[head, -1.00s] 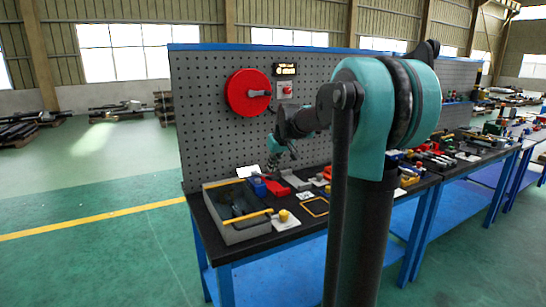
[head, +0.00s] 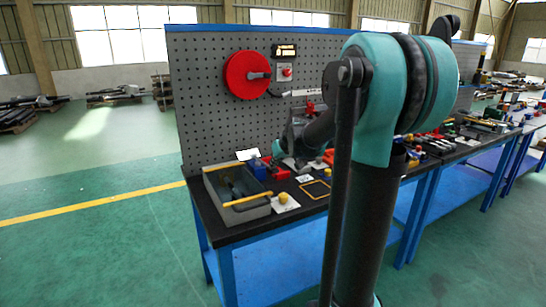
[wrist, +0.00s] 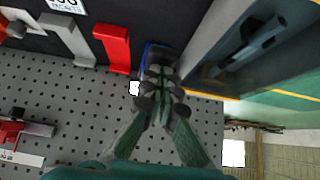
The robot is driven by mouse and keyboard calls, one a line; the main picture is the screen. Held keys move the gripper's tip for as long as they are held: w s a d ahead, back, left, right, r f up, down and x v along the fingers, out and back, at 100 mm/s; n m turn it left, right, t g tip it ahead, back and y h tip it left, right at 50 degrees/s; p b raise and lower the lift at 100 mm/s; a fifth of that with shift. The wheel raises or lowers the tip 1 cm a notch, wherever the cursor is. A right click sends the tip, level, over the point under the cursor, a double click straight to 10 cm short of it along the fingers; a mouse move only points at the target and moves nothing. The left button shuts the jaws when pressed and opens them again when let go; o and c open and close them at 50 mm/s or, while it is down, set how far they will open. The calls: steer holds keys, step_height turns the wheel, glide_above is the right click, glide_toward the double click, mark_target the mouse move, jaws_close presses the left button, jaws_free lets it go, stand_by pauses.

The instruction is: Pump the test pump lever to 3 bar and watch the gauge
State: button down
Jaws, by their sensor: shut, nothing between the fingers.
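My gripper (wrist: 160,88) is shut and empty in the wrist view, its fingertips over a blue block or box (wrist: 150,54) between a red bar (wrist: 114,46) and a grey tray (wrist: 205,30). In the head view the blue box (head: 254,168) stands beside the grey tray's right side, and my fingertips are not clearly visible. I cannot tell for sure which part is the test pump or its lever. A small dark display with lit marks (head: 285,50) hangs on the pegboard; its reading is too small to make out, and no round gauge is clear.
The grey tray (head: 222,208) holds dark items and a yellow bar (head: 248,201). A red disc with a grey handle (head: 246,75) is on the pegboard (head: 205,125). Small parts crowd the bench to the right.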

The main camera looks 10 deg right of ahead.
mark_target(276, 172)
steer(key=f, duration=0.1)
steer(key=f+t, duration=0.1)
steer(key=f, duration=0.2)
steer(key=shift+s+d, duration=0.1)
steer(key=shift+s, duration=0.2)
steer(key=shift+s+f, duration=0.25)
steer(key=shift+f, duration=0.15)
